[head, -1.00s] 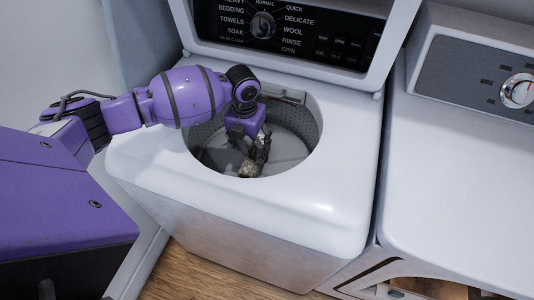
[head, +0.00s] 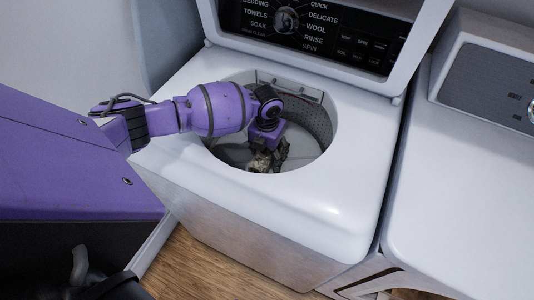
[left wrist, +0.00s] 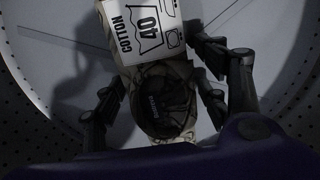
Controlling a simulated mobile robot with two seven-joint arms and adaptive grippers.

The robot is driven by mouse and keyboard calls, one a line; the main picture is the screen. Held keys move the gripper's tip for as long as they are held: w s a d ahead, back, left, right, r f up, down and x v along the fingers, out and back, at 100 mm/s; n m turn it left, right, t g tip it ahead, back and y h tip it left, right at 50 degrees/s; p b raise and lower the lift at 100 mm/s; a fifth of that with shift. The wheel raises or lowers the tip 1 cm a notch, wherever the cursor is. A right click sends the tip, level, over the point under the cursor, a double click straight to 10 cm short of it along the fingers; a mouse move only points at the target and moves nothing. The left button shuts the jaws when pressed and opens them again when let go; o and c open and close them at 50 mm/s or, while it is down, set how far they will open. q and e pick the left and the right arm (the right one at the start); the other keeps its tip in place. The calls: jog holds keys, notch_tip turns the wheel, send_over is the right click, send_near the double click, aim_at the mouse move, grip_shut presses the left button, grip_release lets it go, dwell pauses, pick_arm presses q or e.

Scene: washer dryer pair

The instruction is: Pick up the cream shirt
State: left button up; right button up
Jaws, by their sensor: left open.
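The cream shirt (head: 260,162) lies low in the washer drum, near its front rim. In the left wrist view it is a crumpled, patterned bundle (left wrist: 172,70) with a white care label (left wrist: 146,30) reading COTTON 40. My left gripper (head: 268,162) points down inside the drum at the shirt, partly covering it. In the left wrist view its fingers (left wrist: 158,88) are spread on both sides of the bundle. The gripper is open; whether the fingers touch the cloth is unclear in the dark. My right gripper is not in view.
The white washer (head: 300,205) has its lid raised, and the round drum opening's rim (head: 331,135) surrounds my left wrist. A control panel (head: 310,35) stands behind. A white dryer (head: 470,170) is at the right. Wood floor (head: 210,265) shows in front.

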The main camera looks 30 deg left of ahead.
pick_arm(q)
jog(key=shift+w+r, duration=0.1)
jog(key=c, duration=1.4)
